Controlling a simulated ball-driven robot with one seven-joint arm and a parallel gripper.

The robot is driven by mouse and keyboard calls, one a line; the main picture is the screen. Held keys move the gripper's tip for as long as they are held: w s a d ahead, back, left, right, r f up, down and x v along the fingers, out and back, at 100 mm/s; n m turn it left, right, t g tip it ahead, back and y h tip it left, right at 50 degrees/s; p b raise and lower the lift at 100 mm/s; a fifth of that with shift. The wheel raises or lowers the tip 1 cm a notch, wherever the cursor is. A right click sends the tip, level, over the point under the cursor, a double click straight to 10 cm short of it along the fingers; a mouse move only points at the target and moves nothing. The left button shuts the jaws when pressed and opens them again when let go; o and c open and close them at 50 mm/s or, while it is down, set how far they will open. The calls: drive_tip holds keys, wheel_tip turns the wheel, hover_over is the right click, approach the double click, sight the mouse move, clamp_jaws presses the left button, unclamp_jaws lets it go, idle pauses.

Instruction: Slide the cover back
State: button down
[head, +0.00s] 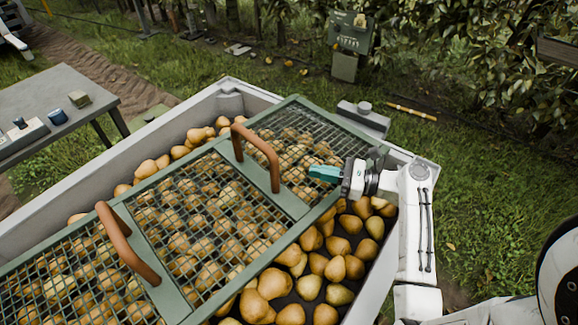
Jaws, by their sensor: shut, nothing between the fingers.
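The cover (207,148) is a green-framed wire mesh panel with two brown arched handles. It lies slantwise over a pale bin (225,85) full of pears. The upper handle (262,150) and the lower handle (125,243) stand up from cross bars of the frame. My gripper (312,173) is shut and empty, with teal fingertips pointing left. In the picture it sits just right of the upper handle, over the mesh, with a small gap between. I cannot tell its height above the mesh.
Uncovered pears (327,262) show along the cover's lower right side, and more at its upper left. A grey table (75,92) with small items stands at the left. A green sign box (350,33) stands on the grass behind. Open grass lies to the right.

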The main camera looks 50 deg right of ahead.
sight(277, 164)
drive_tip(key=x, duration=0.8)
drive_tip(key=shift+b, duration=0.4)
drive_tip(key=p+x, duration=0.2)
drive_tip(key=x, duration=0.1)
drive_tip(key=shift+w+r, duration=0.15)
drive_tip(key=shift+w+a, duration=0.1)
drive_tip(key=shift+w, duration=0.05)
